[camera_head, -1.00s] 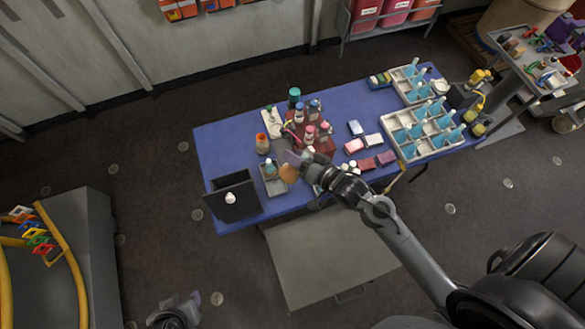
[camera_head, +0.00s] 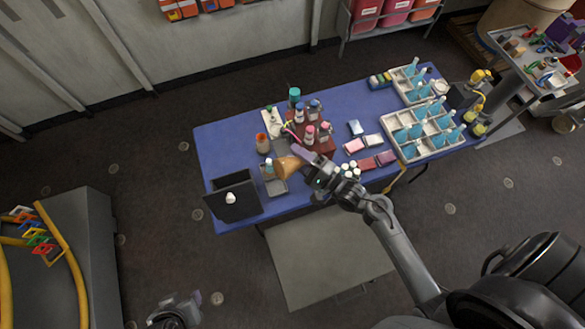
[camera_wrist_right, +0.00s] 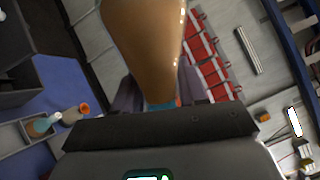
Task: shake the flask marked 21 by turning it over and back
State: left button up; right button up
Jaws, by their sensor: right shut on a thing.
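An amber-brown flask (camera_head: 287,166) is held above the front left part of the blue table. It lies tilted, its wide body pointing left and its narrow end at my right gripper (camera_head: 304,158). The right gripper is shut on it. In the right wrist view the flask's brown body (camera_wrist_right: 146,35) fills the top middle, with its narrow end between the fingers (camera_wrist_right: 160,95). No number is readable on it. My left gripper (camera_head: 176,312) shows at the bottom edge, away from the table, and its jaws are unclear.
The blue table (camera_head: 235,140) also bears a black open box (camera_head: 234,203), a grey tray (camera_head: 275,187), several bottles on a red-brown rack (camera_head: 324,141), and a grey tube rack (camera_head: 425,133) at right. Small white caps (camera_head: 350,171) sit near my right wrist.

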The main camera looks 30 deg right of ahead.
dwell(0.4)
jog(key=n+g, duration=0.1)
jog(key=n, duration=0.2)
jog(key=shift+n+g, duration=0.3)
jog(key=n+g+h, duration=0.1)
jog(key=n, duration=0.1)
jog(key=n+h, duration=0.1)
jog(key=n, duration=0.2)
jog(key=shift+r+n+g, duration=0.1)
jog(key=shift+n+g, duration=0.2)
jog(key=shift+g, duration=0.1)
jog(key=n+h, duration=0.1)
jog(key=n, duration=0.1)
jog(key=shift+n+g+h, duration=0.3)
jog(key=shift+n+g, duration=0.1)
jog(key=m+t+y, duration=0.1)
jog(key=m, duration=0.3)
jog(key=m+t+y, duration=0.1)
jog(key=m, duration=0.3)
jog(key=m+t+y, duration=0.1)
jog(key=m+t, duration=0.1)
jog(key=m, duration=0.2)
jog(key=shift+y, duration=0.3)
